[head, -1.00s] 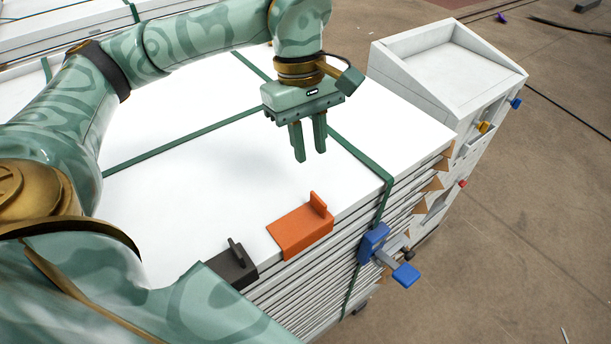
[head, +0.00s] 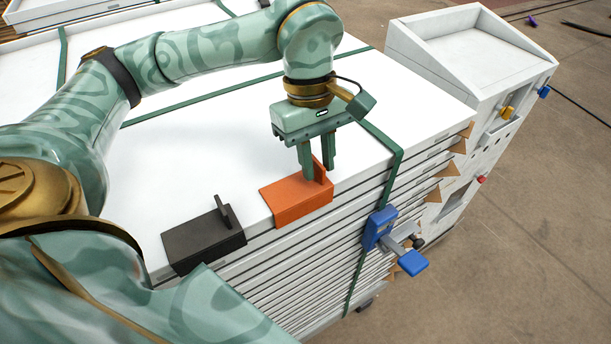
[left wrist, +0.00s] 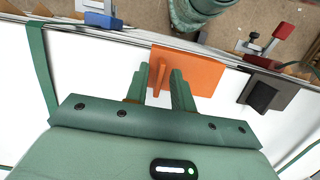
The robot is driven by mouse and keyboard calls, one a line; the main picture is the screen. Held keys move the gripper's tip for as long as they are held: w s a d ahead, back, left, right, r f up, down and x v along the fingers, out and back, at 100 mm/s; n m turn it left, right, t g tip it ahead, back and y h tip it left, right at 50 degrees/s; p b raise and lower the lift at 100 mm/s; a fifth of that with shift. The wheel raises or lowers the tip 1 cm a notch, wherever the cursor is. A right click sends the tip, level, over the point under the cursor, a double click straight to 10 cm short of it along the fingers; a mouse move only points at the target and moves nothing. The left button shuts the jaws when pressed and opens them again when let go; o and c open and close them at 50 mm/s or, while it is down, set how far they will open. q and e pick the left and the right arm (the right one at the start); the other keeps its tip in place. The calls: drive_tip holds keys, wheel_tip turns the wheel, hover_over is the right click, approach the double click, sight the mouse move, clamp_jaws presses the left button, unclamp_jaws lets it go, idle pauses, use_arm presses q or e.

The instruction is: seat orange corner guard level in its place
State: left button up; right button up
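The orange corner guard (head: 292,203) lies on the near top edge of the white panel stack (head: 210,160). Its upright fin (head: 319,171) stands near its right end. In the left wrist view the guard (left wrist: 200,72) lies just beyond the fingers. My left gripper (head: 318,168) points down over the guard, its fingers apart, one on each side of the fin (left wrist: 158,76). Whether the fingertips touch the fin or guard I cannot tell. Whether the guard is fully level I cannot tell. My right gripper is not in view.
A black corner guard (head: 203,241) sits on the same edge, left of the orange one. Green straps (head: 395,170) cross the stack; a blue buckle (head: 381,228) with a lever hangs on its side. A white cart (head: 470,60) stands at the back right.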

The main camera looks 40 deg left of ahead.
use_arm(q)
drive_tip(key=shift+a, duration=0.1)
drive_tip(key=c, duration=0.3)
clamp_jaws()
drive_tip(key=shift+r, duration=0.15)
drive_tip(key=shift+r+p, duration=2.65)
drive_tip(key=shift+r, duration=0.25)
drive_tip(key=shift+f, duration=0.15)
